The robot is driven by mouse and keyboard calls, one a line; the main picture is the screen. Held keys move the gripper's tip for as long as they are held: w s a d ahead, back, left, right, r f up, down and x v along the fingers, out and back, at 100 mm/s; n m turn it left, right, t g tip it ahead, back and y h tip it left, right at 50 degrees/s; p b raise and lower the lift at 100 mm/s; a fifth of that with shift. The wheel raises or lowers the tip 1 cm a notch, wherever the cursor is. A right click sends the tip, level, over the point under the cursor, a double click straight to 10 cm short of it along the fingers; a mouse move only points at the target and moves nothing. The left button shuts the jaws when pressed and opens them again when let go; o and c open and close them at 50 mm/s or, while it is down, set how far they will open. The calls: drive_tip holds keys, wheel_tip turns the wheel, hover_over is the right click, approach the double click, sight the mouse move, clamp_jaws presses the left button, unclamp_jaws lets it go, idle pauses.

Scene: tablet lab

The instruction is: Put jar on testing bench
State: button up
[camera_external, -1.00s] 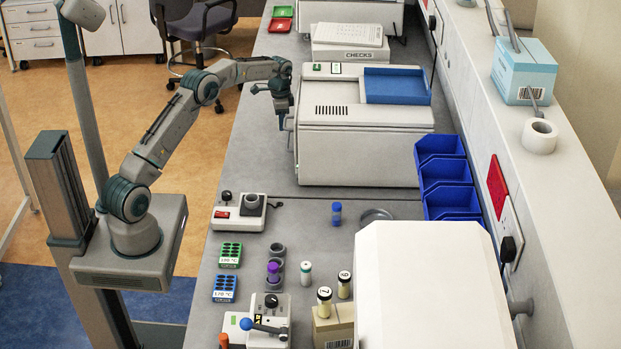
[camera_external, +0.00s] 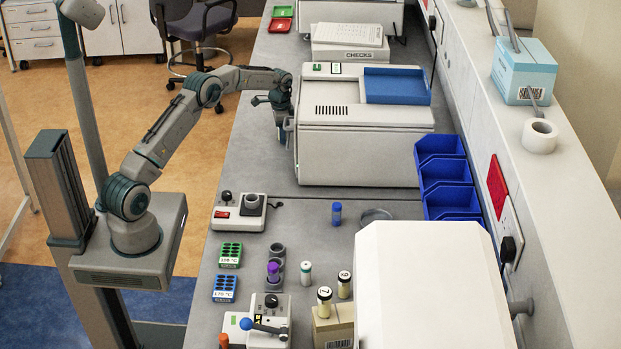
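Several small containers on the grey bench (camera_external: 305,228) could be the jar; I cannot tell which one is meant. A small blue jar (camera_external: 337,213) stands upright near the middle. A white vial with a green-grey cap (camera_external: 305,273) stands nearer the front. Two cream jars with numbered lids, one in front (camera_external: 324,301) and one behind (camera_external: 344,285), stand beside the big white cover. My gripper (camera_external: 282,134) points down at the left front side of the white machine with a blue tray top, far from these containers. Its fingers are too small and dark to read. No held object is visible.
The white machine (camera_external: 350,146) stands right beside my gripper. A control box with a round socket (camera_external: 238,212), tube racks (camera_external: 230,254) and a lever device (camera_external: 257,325) line the bench's left edge. Blue bins (camera_external: 441,178) stand at right. The bench left of the machine is clear.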

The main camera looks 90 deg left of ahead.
wheel_tip(320, 180, up, 12)
drive_tip(key=shift+r+b, duration=0.15)
drive_tip(key=shift+b, duration=0.55)
